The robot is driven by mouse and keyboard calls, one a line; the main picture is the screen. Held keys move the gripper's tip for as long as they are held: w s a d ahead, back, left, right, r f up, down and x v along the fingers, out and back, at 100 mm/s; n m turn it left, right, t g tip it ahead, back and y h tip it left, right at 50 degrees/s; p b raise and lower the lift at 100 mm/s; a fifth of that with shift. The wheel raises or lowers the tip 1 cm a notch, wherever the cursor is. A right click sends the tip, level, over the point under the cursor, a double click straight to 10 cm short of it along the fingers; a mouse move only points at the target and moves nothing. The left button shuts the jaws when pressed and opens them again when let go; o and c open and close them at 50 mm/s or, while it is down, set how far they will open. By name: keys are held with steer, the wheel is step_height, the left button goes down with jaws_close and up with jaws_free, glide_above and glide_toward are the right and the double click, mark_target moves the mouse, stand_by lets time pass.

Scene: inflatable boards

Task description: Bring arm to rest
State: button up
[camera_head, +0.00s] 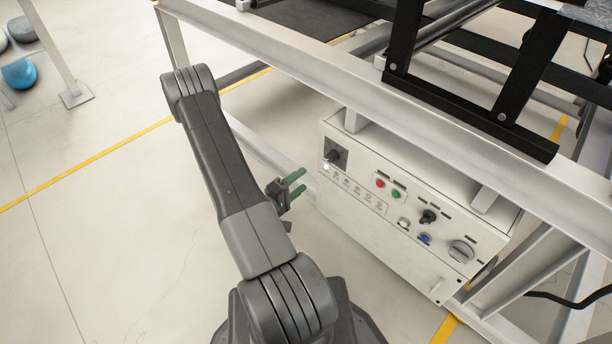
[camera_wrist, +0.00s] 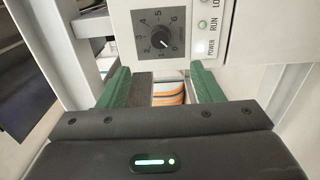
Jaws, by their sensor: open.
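My arm reaches up from the bottom of the head view, bends at the top and comes back down. My gripper (camera_head: 299,182) has green fingers and points at the left end of a white control box (camera_head: 345,217). In the wrist view my gripper (camera_wrist: 160,82) is open, with its two green fingers apart and nothing between them. A black dial knob (camera_wrist: 159,40) with a numbered scale sits just beyond and above the fingertips. The fingers appear apart from the knob. The dial also shows in the head view (camera_head: 333,155).
The box carries a red button (camera_head: 380,183), a green button (camera_head: 396,194), a blue button (camera_head: 424,239) and a grey rotary switch (camera_head: 461,252). It hangs under a white metal frame (camera_head: 290,50). Clear floor (camera_head: 110,240) lies to the left. A black cable (camera_head: 570,297) runs at the lower right.

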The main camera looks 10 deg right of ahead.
mark_target(330, 159)
steer(key=shift+s+a, duration=0.1)
stand_by(0.3)
steer(key=b+x, duration=0.2)
steer(key=x, duration=1.2)
steer(key=shift+a, duration=0.1)
